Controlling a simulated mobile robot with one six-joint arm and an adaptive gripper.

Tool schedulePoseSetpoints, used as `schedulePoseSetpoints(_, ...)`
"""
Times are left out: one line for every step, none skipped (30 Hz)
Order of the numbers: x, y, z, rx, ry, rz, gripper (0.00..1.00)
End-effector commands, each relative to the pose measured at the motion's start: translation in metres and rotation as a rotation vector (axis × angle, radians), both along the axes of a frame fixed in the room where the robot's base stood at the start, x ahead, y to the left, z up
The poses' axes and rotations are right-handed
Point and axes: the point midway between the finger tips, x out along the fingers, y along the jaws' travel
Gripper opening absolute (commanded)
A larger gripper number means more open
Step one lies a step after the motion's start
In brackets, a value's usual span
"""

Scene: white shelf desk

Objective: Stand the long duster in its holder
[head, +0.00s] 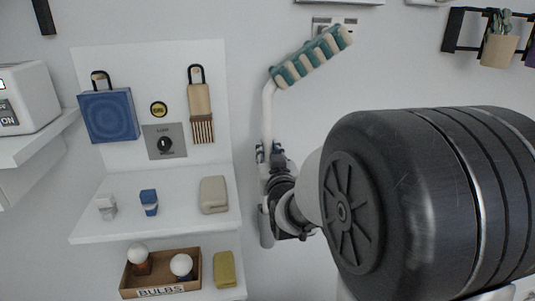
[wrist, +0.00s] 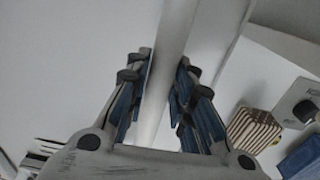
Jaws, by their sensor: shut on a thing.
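The long duster has a teal-and-cream striped head (head: 310,57), tilted up to the right, on a pale handle (head: 267,112) that runs down nearly upright. My gripper (head: 270,155) is shut around the handle below the head. In the wrist view the blue-padded fingers of my gripper (wrist: 160,92) lie on both sides of the pale handle (wrist: 172,45). Below my gripper in the head view is a grey tube-like piece (head: 266,230), perhaps the holder or the handle's lower end; I cannot tell which. My wrist hides part of this area.
A white shelf unit (head: 85,229) stands just left of my gripper, with a beige block (head: 213,195) near its right edge. A box of bulbs (head: 192,283) and a yellow block (head: 225,270) sit lower. A brush (head: 201,100) hangs on the back panel.

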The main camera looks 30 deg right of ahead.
Motion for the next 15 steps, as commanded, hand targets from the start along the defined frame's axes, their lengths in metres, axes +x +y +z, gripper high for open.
schedulePoseSetpoints(0.000, 0.000, -0.005, -0.001, -0.003, 0.000, 0.00)
schedulePoseSetpoints(0.000, 0.000, -0.007, -0.001, -0.002, 0.000, 0.00)
schedulePoseSetpoints(0.000, 0.000, -0.010, -0.001, -0.002, 0.000, 0.00)
schedulePoseSetpoints(0.000, 0.000, -0.011, -0.001, -0.002, 0.000, 0.00)
schedulePoseSetpoints(0.000, 0.000, -0.013, -0.001, -0.002, 0.000, 0.00)
schedulePoseSetpoints(0.000, 0.000, -0.016, -0.001, -0.002, 0.000, 0.00)
schedulePoseSetpoints(0.000, 0.000, -0.018, -0.001, -0.002, 0.000, 0.00)
schedulePoseSetpoints(0.000, 0.000, -0.019, -0.001, -0.002, 0.000, 0.00)
schedulePoseSetpoints(0.000, 0.000, -0.022, -0.001, -0.002, 0.000, 0.00)
schedulePoseSetpoints(0.000, 0.000, -0.024, -0.001, -0.002, 0.000, 0.00)
schedulePoseSetpoints(0.000, 0.000, -0.026, -0.001, -0.003, 0.000, 0.00)
schedulePoseSetpoints(0.000, 0.000, -0.028, -0.001, -0.003, 0.000, 0.00)
schedulePoseSetpoints(0.000, 0.000, -0.030, -0.001, -0.003, 0.000, 0.00)
schedulePoseSetpoints(0.000, 0.000, -0.032, -0.001, -0.003, 0.000, 0.00)
schedulePoseSetpoints(0.000, 0.000, -0.034, -0.001, -0.003, 0.000, 0.00)
